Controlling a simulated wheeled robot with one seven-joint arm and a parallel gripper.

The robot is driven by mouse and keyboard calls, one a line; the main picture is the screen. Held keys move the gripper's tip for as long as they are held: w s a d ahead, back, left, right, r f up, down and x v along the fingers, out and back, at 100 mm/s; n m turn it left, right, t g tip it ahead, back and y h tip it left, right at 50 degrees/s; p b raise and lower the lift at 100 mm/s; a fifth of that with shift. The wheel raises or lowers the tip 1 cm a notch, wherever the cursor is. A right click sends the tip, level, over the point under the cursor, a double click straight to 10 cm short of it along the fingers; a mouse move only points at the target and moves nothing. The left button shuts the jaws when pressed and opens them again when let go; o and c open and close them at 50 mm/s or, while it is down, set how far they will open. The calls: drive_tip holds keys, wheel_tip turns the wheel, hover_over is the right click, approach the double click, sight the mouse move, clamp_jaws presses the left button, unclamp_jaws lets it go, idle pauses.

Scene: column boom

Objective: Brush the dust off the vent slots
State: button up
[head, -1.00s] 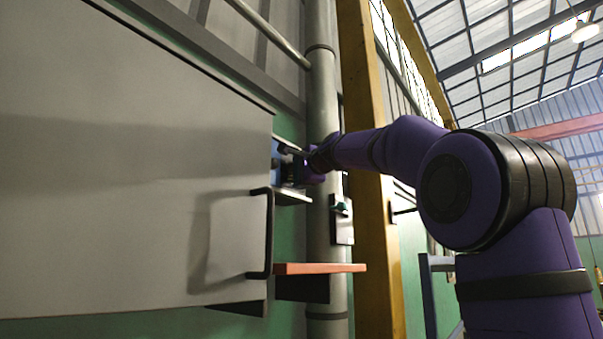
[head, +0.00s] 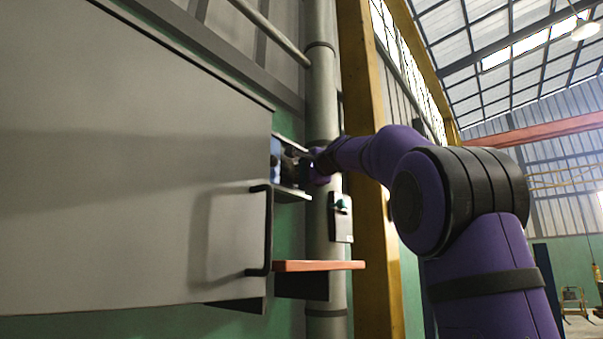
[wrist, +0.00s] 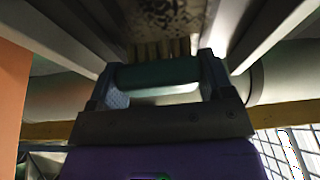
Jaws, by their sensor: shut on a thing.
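In the wrist view my gripper (wrist: 160,80) is shut on the dull green handle of a brush (wrist: 158,74), which lies crosswise between the two fingers. Its tan bristles (wrist: 160,48) point away from me, up to or close against a pale surface with dark speckles (wrist: 170,18). I cannot tell whether they touch. The speckles look like dust; separate vent slots cannot be made out. In the head view my gripper (head: 298,172) is small and dark, inside a narrow gap beside the big grey panel, and the brush is hidden there.
Grey slabs (wrist: 275,35) flank my gripper closely on both sides. In the head view a large grey panel (head: 130,180) with a black handle (head: 268,230) fills the left. An orange shelf (head: 320,266) juts out below, before a vertical pipe (head: 320,235). A yellow column (head: 365,120) stands behind.

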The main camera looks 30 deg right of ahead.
sight(292, 168)
drive_tip(key=shift+d, duration=0.35)
drive_tip(key=shift+s+a, duration=0.2)
drive_tip(key=shift+a, duration=0.5)
drive_tip(key=shift+s+a, duration=0.2)
drive_tip(key=shift+a, duration=0.55)
drive_tip(key=shift+s+a, duration=0.2)
drive_tip(key=shift+a, duration=0.5)
drive_tip(key=shift+w+d+r, duration=0.25)
drive_tip(key=shift+w+d, duration=0.05)
drive_tip(key=shift+d, duration=0.4)
drive_tip(key=shift+w+d+r, duration=0.3)
drive_tip(key=shift+w+d, duration=0.05)
drive_tip(key=shift+d, duration=0.3)
drive_tip(key=shift+w+d+r, duration=0.25)
drive_tip(key=shift+w+d, duration=0.05)
drive_tip(key=shift+d, duration=0.4)
drive_tip(key=shift+c, duration=0.3)
